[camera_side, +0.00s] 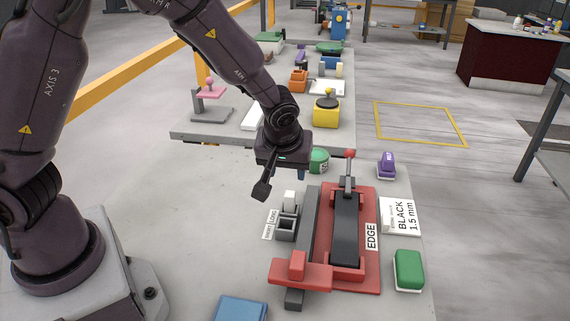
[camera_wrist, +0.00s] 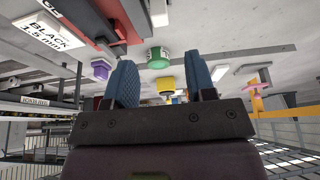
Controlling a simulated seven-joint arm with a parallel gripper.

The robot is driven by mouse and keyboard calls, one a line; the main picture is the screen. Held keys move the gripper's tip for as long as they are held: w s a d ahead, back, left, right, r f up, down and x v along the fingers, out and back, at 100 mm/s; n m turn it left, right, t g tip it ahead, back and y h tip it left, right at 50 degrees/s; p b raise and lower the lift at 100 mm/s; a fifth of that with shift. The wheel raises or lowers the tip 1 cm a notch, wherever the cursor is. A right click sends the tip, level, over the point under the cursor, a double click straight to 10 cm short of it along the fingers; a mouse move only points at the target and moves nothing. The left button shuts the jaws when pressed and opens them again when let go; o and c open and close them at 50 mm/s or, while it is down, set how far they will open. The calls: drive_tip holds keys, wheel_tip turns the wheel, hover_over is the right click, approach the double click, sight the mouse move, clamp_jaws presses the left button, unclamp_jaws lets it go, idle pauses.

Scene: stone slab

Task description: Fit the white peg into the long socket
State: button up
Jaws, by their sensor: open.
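The white peg (camera_side: 290,199) stands upright at the far end of a small grey socket block (camera_side: 287,224), beside a label strip (camera_side: 269,225) with the words SHORT and LONG. The LONG end of the strip is the one nearer the peg. I cannot tell whether the peg is inside an opening or behind the block. My gripper (camera_side: 300,174) is above and beyond the peg, apart from it. In the wrist view its two blue fingers (camera_wrist: 160,66) are spread with nothing held between them. A white piece (camera_wrist: 158,12) at that view's top edge is probably the peg.
A red fixture (camera_side: 372,270) with a black bar and raised lever lies right of the socket block. A green round item (camera_side: 319,160) is near my gripper. A purple item (camera_side: 387,165), a BLACK 1.5 mm card (camera_side: 401,217) and a green block (camera_side: 409,270) line the right edge.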

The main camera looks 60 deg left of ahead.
drive_tip(key=s+r+m+t+h, duration=0.2)
drive_tip(key=s+r+m, duration=0.7)
drive_tip(key=s+r, duration=1)
drive_tip(key=shift+s+a+h, duration=0.4)
drive_tip(key=shift+s+h, duration=0.2)
drive_tip(key=shift+s, duration=0.2)
